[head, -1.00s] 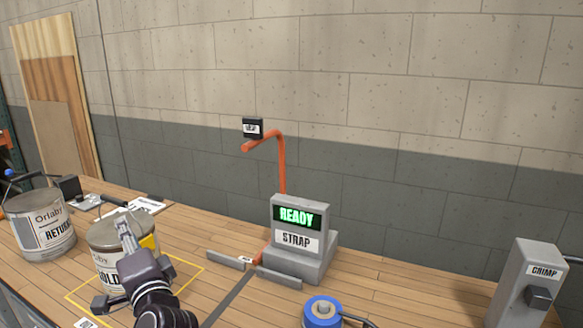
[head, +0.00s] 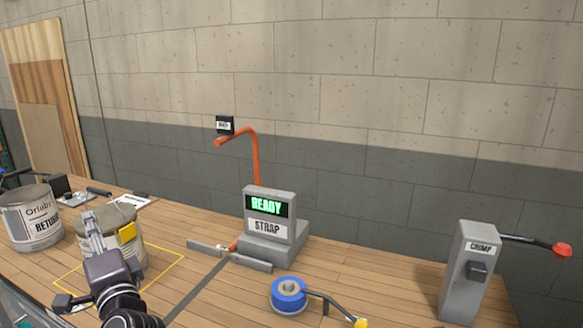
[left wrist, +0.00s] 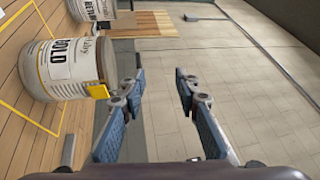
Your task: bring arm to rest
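My left gripper (head: 92,228) is in front of a grey paint can (head: 132,258) with a label ending in "OLD" and a yellow tag. The can stands at a yellow outlined square on the wooden bench (head: 350,268). My right gripper is not in view.
A "RETURN" can (head: 28,218) stands at the far left. A grey "STRAP" station (head: 272,228) showing READY, a blue spool (head: 289,296) and a grey "CRIMP" post (head: 468,275) with a red-knobbed lever stand to the right. Bare bench lies between spool and post.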

